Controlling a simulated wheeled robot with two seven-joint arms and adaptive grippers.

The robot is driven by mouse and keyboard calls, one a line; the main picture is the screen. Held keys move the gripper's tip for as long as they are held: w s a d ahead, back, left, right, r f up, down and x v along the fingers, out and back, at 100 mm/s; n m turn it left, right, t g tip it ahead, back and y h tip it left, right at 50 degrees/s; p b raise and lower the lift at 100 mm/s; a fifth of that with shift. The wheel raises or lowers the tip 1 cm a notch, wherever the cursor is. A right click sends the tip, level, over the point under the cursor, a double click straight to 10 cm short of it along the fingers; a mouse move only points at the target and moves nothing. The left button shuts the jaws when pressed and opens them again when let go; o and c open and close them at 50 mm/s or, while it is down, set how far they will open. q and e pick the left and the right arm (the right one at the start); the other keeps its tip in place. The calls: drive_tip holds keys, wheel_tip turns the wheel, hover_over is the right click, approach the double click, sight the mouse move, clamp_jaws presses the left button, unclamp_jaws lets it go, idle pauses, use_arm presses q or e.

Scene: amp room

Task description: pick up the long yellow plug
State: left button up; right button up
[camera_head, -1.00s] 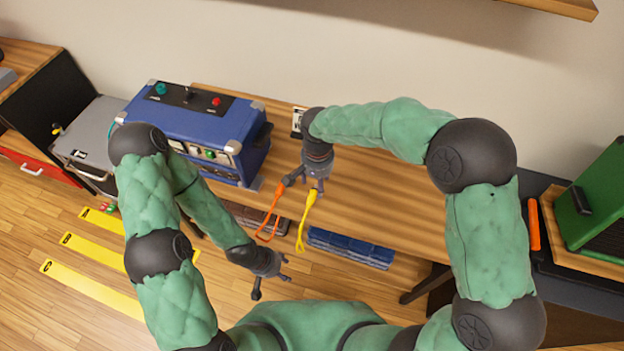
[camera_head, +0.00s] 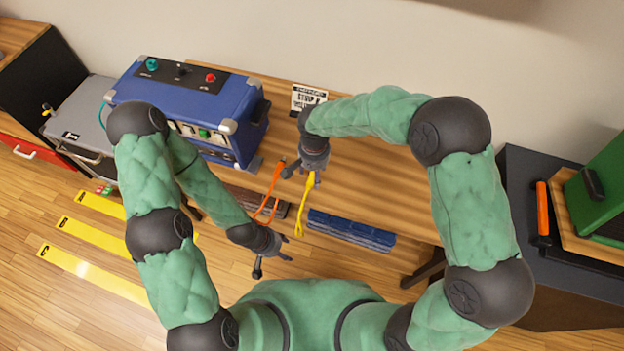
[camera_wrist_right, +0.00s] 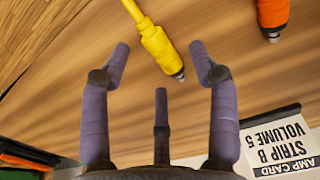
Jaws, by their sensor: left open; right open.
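The long yellow plug (camera_wrist_right: 162,48) lies on the wooden table in the right wrist view, its metal tip toward the lower right. Its yellow cord shows in the head view (camera_head: 301,220), running over the table's front edge. My right gripper (camera_head: 303,174) is open over the table; its fingers partly hide the plug in the head view. In the right wrist view, the plug lies between and slightly beyond the spread fingertips (camera_wrist_right: 160,68), with nothing gripped. My left gripper (camera_head: 280,257) is open and empty, lower, in front of the table.
An orange plug (camera_head: 276,174) with an orange cord lies just left of the yellow one; it also shows in the wrist view (camera_wrist_right: 272,20). A blue amp (camera_head: 190,108) stands at left. A printed card (camera_head: 308,97) is behind. The table's right part is clear.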

wheel_tip(320, 180, down, 2)
drive_tip(key=shift+f, duration=0.1)
clamp_jaws()
